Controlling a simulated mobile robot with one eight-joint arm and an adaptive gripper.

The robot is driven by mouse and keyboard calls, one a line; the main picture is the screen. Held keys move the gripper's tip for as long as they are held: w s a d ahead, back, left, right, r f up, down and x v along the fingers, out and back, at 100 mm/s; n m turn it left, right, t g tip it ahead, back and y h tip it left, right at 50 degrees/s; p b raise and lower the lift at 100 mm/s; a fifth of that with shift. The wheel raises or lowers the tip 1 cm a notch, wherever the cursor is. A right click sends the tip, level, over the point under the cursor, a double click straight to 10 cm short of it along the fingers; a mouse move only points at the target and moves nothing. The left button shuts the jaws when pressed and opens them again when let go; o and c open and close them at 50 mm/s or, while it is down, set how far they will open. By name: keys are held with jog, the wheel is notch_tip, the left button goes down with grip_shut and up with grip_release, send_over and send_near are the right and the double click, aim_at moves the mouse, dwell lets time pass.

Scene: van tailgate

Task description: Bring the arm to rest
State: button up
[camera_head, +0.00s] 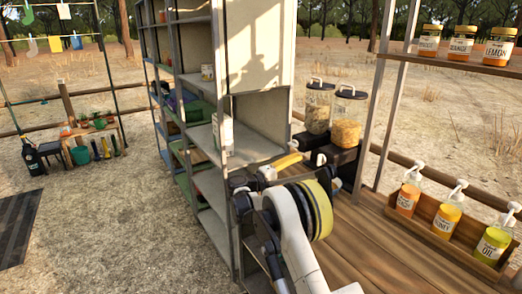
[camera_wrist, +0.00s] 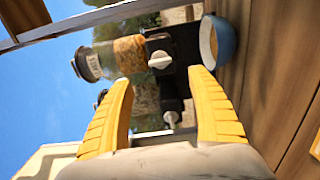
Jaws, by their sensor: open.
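My gripper (camera_wrist: 162,76) shows in the wrist view with its two yellow fingers wide apart and nothing between them. The wrist view is turned on its side. In the head view my arm reaches up from the bottom, and a yellow finger (camera_head: 287,161) shows beside the metal shelf unit, in front of the dispensers. The rest of the gripper is partly hidden by my arm there. Beyond the fingers in the wrist view are a dispenser (camera_wrist: 119,55) with a pale knob and a blue bowl (camera_wrist: 228,43), both apart from the fingers.
The tall metal shelf unit (camera_head: 243,151) stands close left of my arm. Two food dispensers (camera_head: 318,108) (camera_head: 347,133) stand behind it. Pump bottles (camera_head: 448,215) sit in a wooden tray on the right; jars (camera_head: 461,43) stand on the shelf above. The wooden counter front (camera_head: 375,245) is clear.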

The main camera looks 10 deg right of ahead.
jog(key=s+a+r+m+y, duration=0.1)
jog(key=s+r+y, duration=0.4)
jog(key=s, duration=0.5)
jog(key=s+a+r+y, duration=0.1)
jog(key=s+r+y, duration=0.35)
jog(key=s, duration=0.55)
jog(key=s+a+f+m+y, duration=0.1)
jog(key=s+a, duration=0.3)
jog(key=s, duration=0.5)
jog(key=s+a+f+m+y, duration=0.1)
jog(key=s+a+f+y, duration=0.2)
jog(key=s, duration=0.5)
jog(key=s+a+f+m+t+y, duration=0.1)
jog(key=s+a+f+y, duration=0.1)
jog(key=s+a, duration=0.3)
jog(key=s+y, duration=0.1)
jog(key=s, duration=0.3)
jog(key=shift+s+f, duration=0.25)
jog(key=shift+s, duration=0.1)
jog(key=shift+y, duration=0.25)
